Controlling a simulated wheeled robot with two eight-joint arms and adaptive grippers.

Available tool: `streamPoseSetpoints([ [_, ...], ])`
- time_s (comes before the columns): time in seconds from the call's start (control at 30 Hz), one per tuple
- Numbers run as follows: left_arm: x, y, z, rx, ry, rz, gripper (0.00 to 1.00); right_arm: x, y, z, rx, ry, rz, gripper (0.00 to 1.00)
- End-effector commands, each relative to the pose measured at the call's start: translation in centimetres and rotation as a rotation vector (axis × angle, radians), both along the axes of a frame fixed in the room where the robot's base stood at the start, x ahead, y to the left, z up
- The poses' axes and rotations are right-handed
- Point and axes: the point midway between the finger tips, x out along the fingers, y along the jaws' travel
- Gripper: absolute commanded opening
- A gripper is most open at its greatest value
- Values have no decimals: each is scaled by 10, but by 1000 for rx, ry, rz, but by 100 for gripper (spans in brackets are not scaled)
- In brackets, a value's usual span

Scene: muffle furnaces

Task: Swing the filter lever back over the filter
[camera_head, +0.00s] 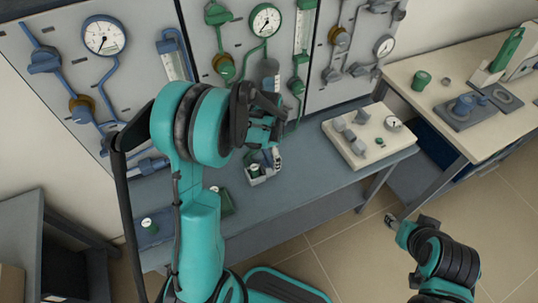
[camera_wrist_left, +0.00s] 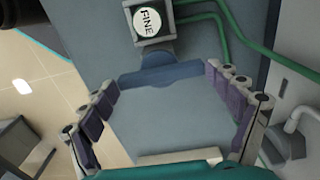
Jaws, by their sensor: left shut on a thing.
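My left gripper (camera_head: 270,145) is in front of the middle panel, above the bench. In the left wrist view its fingers (camera_wrist_left: 172,105) stand on both sides of a broad grey-blue piece (camera_wrist_left: 165,112) and are shut on it. I cannot tell for sure whether this piece is the filter lever. A small block with a round white FINE label (camera_wrist_left: 148,22) lies just beyond the piece's upper edge. A grey cylinder (camera_head: 268,72), perhaps the filter, is on the panel behind the gripper. My arm and hand hide part of this area. My right gripper (camera_head: 395,221) is away at the lower right, its fingers too small to read.
Panels with gauges (camera_head: 104,36), valves and pipes rise behind the bench (camera_head: 290,195). Green pipes (camera_wrist_left: 220,35) run close to the left gripper. A white box with grey knobs (camera_head: 370,150) stands on the bench to the right. Floor (camera_head: 330,245) is free in front.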

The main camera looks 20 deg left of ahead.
Motion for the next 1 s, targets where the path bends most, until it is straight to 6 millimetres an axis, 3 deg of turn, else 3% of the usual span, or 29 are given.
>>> streamPoseSetpoints([
  [0.47,-1,-1,-1,-2,3,146,61,0,0,-2,0,0,0,49],
  [1.0,-1,-1,-2,-3,3,639,61,0,0,-4,0,0,0,49],
])
